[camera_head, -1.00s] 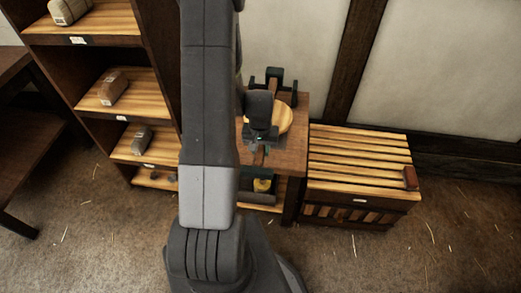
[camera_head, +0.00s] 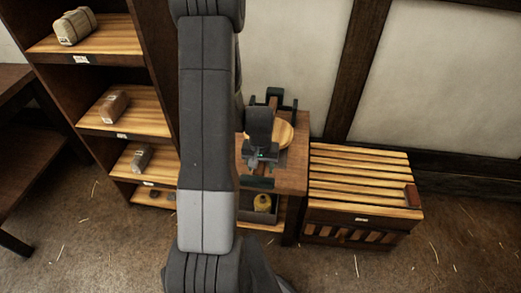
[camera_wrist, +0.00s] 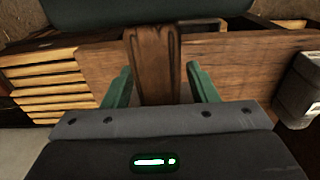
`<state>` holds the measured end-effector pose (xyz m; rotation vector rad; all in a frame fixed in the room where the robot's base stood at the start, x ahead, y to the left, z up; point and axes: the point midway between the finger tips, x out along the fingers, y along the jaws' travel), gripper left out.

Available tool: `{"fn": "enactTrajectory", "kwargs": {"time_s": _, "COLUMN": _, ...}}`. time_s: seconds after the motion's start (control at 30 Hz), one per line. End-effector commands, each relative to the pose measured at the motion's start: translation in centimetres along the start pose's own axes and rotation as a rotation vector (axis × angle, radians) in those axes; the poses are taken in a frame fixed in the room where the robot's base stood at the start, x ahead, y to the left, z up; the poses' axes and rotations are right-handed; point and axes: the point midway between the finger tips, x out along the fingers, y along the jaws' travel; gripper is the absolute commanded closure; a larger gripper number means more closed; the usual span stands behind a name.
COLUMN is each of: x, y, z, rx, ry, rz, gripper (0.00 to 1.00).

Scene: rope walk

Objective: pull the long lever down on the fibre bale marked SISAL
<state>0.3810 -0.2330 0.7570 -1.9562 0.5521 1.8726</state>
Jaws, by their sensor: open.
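In the wrist view my gripper (camera_wrist: 160,78) is open, with its two green fingers on either side of a brown wooden bar (camera_wrist: 153,60). I cannot tell whether the fingers touch it or whether this bar is the long lever. In the head view my gripper (camera_head: 262,160) is over the small wooden table (camera_head: 292,175); its fingertips are hard to make out. Bales stand on the shelves at left: a tan one (camera_head: 75,27), a brown one (camera_head: 115,106) and a grey one (camera_head: 142,158). No SISAL marking is readable.
A yellow object (camera_head: 263,203) sits in a dark tray under the tabletop. A dark shelf unit (camera_head: 150,60) is at left. Open floor lies at front right.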

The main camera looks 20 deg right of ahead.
Motion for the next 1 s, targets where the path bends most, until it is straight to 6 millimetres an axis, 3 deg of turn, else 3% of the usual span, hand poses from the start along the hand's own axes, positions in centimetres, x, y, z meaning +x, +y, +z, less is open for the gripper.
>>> {"fn": "enactTrajectory", "kwargs": {"time_s": 0.6, "x": -10.3, "y": 0.0, "z": 0.0, "rx": 0.000, "ry": 0.003, "rz": 0.000, "gripper": 0.47}}
{"fn": "enactTrajectory", "kwargs": {"time_s": 1.0, "x": -11.9, "y": 0.0, "z": 0.1, "rx": 0.000, "ry": -0.001, "rz": 0.000, "gripper": 0.47}}
